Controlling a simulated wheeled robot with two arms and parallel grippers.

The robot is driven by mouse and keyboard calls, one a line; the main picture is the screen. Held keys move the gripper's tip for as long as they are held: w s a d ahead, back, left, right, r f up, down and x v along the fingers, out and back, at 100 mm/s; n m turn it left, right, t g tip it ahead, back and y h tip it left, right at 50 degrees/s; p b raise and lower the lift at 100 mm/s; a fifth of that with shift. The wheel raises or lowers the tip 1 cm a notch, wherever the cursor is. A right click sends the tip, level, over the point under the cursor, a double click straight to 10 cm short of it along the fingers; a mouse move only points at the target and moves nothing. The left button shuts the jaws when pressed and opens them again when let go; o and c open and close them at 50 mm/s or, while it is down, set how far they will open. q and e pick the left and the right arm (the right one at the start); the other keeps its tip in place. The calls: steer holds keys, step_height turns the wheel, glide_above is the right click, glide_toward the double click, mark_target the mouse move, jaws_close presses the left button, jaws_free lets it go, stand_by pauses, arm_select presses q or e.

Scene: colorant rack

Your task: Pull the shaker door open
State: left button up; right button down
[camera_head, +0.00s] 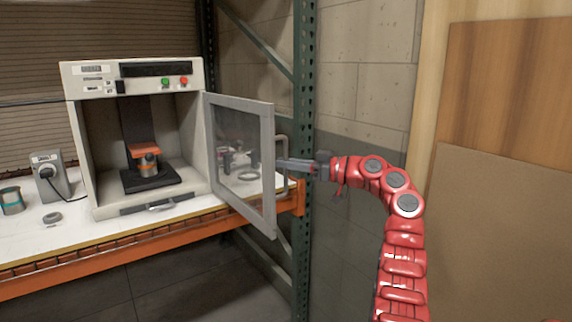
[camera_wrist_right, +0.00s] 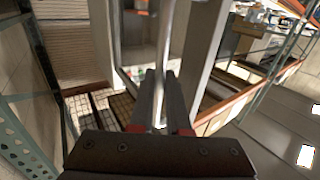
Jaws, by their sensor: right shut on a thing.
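The shaker (camera_head: 130,72) is a pale box-shaped machine on the bench, with its front open. Its door (camera_head: 266,150), a grey frame around a clear pane, is hinged at the right side and stands swung well out. My right gripper (camera_head: 281,162) reaches in from the right and is shut on the door handle (camera_head: 285,146), a bar on the door's outer side. In the right wrist view the gripper fingers (camera_wrist_right: 160,100) are close together at the handle, with the door frame (camera_wrist_right: 203,50) beyond. My left gripper is in neither view.
An orange-edged shelf bench (camera_head: 100,243) carries the shaker. A grey device (camera_head: 48,172) with a cable, a can (camera_head: 11,200) and a small ring-shaped item (camera_head: 52,218) stand left of it. A green rack post (camera_head: 302,100) rises close behind the door and gripper. Wooden boards (camera_head: 505,150) lean at right.

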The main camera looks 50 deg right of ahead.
steer(key=c, duration=1.2)
jaws_free()
steer(key=shift+w, duration=0.1)
steer(key=o, duration=0.3)
steer(key=shift+w+a, duration=0.1)
steer(key=shift+w, duration=0.05)
steer(key=v, duration=1.7)
steer(key=shift+s+b, duration=0.3)
steer(key=shift+b, duration=0.1)
steer(key=shift+w, duration=0.1)
